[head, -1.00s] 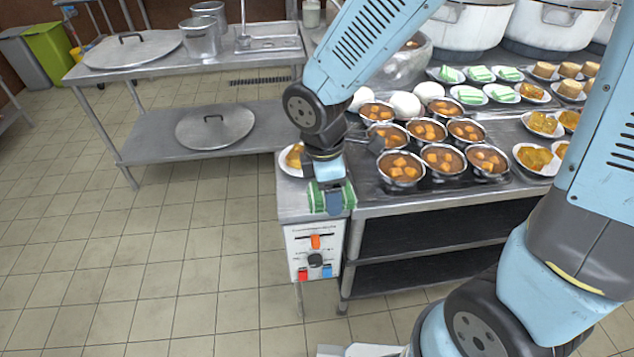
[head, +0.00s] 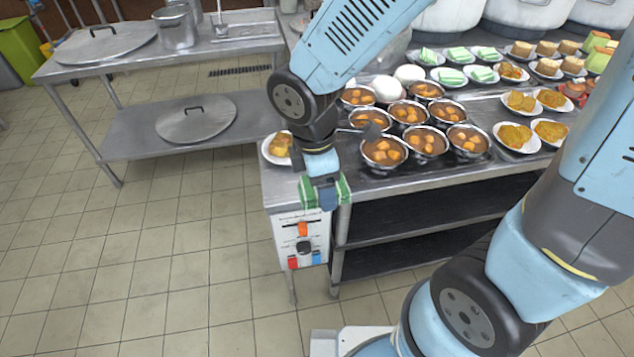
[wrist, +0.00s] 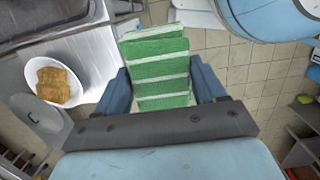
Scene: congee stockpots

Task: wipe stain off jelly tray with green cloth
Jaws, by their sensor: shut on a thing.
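My gripper (head: 325,196) is shut on the green cloth (head: 340,188), which has pale stripes. It holds the cloth at the front left corner of the metal counter, above the control box. In the wrist view the cloth (wrist: 160,70) sticks out between the two blue fingers, with floor tiles behind it. A dark tray-like surface (wrist: 45,18) shows at the upper left of that view, beside the cloth and apart from it. I cannot tell whether it is the jelly tray. I make out no stain.
A white plate with brown slices (head: 270,158) sits on the counter just behind my gripper. Several metal bowls of stew (head: 384,152) stand to its right. Plates with green-and-white slices (head: 452,77) are farther back. Floor left of the counter is clear.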

